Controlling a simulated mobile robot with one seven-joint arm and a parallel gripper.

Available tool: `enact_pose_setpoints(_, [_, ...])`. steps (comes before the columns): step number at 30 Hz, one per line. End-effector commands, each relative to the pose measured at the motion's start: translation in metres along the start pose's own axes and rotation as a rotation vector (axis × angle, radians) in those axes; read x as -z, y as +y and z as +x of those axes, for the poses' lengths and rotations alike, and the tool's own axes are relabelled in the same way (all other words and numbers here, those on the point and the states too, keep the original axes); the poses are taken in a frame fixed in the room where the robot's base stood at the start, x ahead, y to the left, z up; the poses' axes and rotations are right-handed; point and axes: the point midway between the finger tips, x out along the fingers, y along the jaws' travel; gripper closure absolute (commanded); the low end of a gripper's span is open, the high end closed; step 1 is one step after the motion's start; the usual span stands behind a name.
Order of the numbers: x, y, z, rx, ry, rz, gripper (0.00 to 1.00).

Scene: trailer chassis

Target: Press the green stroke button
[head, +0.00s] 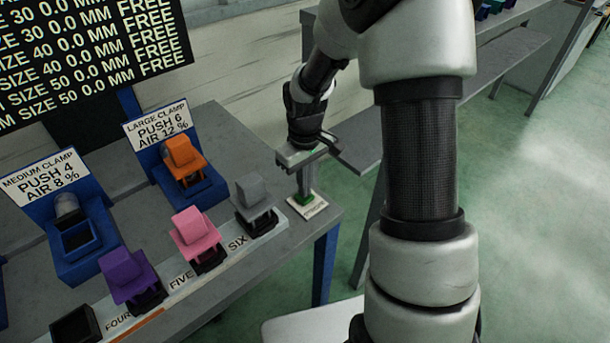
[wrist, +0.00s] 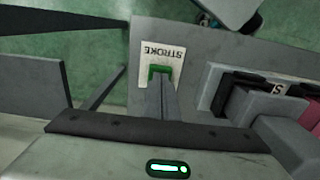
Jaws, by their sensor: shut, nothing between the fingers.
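The green stroke button (head: 303,199) sits on a small white plate at the right end of the grey bench. In the wrist view the green button (wrist: 160,70) shows as a green edge around my fingertips, beside the upside-down word STROKE on the white plate (wrist: 150,58). My gripper (head: 304,188) points down with its fingers shut and empty. The fingertips (wrist: 163,80) are right over the button and cover most of its top. I cannot tell whether they touch it or how far it is pressed.
A row of coloured blocks on black stands, including grey (head: 251,189), pink (head: 195,229) and purple (head: 127,274), lies left of the button. Large clamp (head: 185,167) and medium clamp (head: 80,238) stations stand behind. The bench edge and green floor (head: 540,200) are to the right.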

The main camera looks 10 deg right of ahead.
Motion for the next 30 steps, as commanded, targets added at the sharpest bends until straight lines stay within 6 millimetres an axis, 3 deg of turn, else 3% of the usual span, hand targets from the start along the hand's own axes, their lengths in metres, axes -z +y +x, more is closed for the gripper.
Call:
enact_pose_setpoints(12, [0.0, 0.0, 0.005, 0.0, -0.001, -0.001, 1.0])
enact_pose_setpoints(18, [-0.001, 0.0, 0.027, 0.001, -0.003, -0.001, 1.0])
enact_pose_setpoints(30, [-0.002, -0.001, 0.024, 0.003, -0.006, 0.0, 1.0])
